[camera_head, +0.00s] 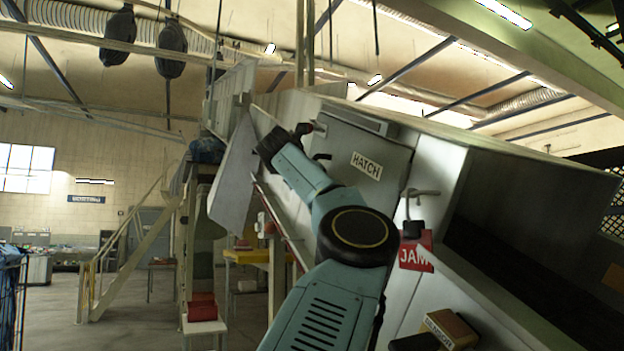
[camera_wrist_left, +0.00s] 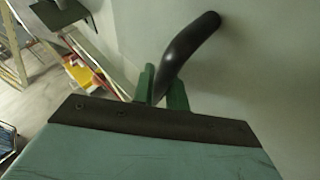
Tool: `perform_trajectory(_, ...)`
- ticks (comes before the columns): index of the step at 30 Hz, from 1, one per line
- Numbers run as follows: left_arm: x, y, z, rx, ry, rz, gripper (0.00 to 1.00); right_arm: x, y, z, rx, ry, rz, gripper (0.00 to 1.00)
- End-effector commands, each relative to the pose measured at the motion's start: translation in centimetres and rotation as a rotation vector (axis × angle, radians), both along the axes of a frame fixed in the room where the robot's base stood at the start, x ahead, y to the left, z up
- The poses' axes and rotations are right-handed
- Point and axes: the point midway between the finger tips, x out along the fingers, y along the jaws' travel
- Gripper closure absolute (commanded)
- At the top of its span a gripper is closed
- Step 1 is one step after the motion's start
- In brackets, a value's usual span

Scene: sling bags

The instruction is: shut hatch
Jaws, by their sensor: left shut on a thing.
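The hatch (camera_head: 385,150) is a grey panel with a white HATCH label, set in the side of a long pale machine housing. A darker strip shows along its top edge; I cannot tell whether it stands ajar. My left arm reaches up across its left side, hiding part of it. In the left wrist view, my left gripper (camera_wrist_left: 162,90) has its green fingers closed around a curved black handle (camera_wrist_left: 190,50) fixed to a pale surface. In the head view the left fingertips are hard to make out. My right gripper is not in view.
A grey panel (camera_head: 235,175) projects from the housing left of my left arm. Right of the hatch are a latch-like handle (camera_head: 422,193) and a red JAM sign (camera_head: 416,254). A brown box (camera_head: 453,327) lies lower right. Stairs with a railing (camera_head: 130,245) stand left.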

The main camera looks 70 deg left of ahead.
Motion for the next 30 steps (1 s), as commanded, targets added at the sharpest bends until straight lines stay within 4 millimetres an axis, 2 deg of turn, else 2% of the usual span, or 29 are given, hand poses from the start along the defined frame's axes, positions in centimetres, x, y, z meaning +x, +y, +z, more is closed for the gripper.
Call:
perform_trajectory(6, 0.22, 0.11, -0.07, -0.006, 0.015, -0.032, 1.0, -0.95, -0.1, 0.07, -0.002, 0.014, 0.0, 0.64)
perform_trajectory(17, 0.28, 0.09, -0.18, -0.008, 0.019, -0.036, 1.0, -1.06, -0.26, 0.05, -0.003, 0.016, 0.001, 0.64)
perform_trajectory(18, 0.29, 0.09, -0.19, -0.008, 0.019, -0.036, 0.81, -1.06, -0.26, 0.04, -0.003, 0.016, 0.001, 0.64)
perform_trajectory(22, 0.27, 0.1, -0.16, -0.007, 0.019, -0.035, 0.64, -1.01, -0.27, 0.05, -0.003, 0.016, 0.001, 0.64)
perform_trajectory(30, 0.31, 0.01, -0.1, -0.005, 0.02, -0.036, 0.64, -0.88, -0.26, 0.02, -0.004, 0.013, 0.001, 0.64)
